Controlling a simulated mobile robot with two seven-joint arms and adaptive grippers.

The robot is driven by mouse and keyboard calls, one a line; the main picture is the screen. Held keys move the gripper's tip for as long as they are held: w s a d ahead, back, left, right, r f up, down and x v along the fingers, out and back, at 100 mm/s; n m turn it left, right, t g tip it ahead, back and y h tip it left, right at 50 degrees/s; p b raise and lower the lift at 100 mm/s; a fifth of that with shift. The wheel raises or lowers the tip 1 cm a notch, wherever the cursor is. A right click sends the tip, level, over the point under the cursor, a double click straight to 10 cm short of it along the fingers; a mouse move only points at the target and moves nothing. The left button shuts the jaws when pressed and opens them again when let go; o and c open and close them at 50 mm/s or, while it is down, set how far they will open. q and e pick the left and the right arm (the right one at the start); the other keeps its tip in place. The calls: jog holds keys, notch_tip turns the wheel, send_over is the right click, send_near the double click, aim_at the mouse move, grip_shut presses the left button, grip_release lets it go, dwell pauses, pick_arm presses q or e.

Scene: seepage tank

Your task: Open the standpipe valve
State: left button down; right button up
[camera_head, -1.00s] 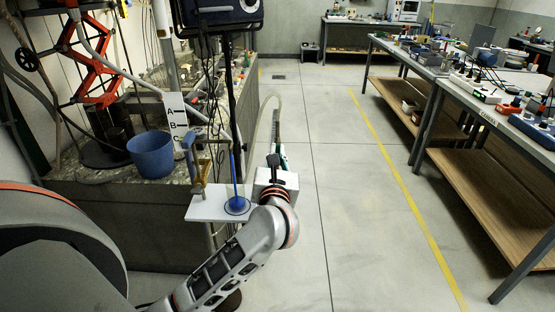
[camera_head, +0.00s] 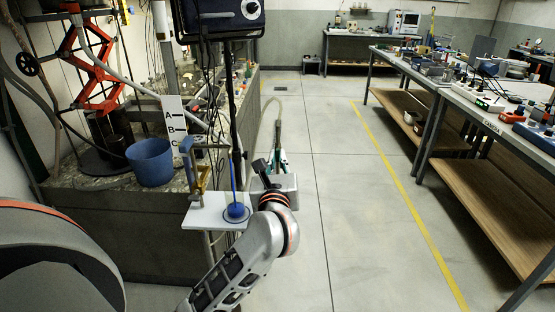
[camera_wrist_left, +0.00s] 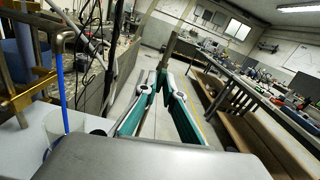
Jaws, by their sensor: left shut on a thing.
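My left gripper (camera_head: 277,130) reaches forward, to the right of the tank bench. In the left wrist view its teal-padded fingers (camera_wrist_left: 162,76) come together at the tips around a slim brownish rod-like piece (camera_wrist_left: 171,47). In the head view a pale hose (camera_head: 262,112) arcs from the bench side to the fingertips, where a dark ribbed piece shows. The held piece appears to be the hose's end. I cannot pick out the standpipe valve for certain. A sign (camera_head: 174,125) marked A, B, C stands at the bench. My right gripper is not in view.
A blue bucket (camera_head: 150,162) stands on the bench. Work tables (camera_head: 500,180) line the right; the floor between is clear.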

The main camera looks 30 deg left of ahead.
pick_arm(q)
jog(key=c, duration=2.2)
grip_release()
jog(key=shift+s, duration=0.1)
jog(key=v, duration=1.2)
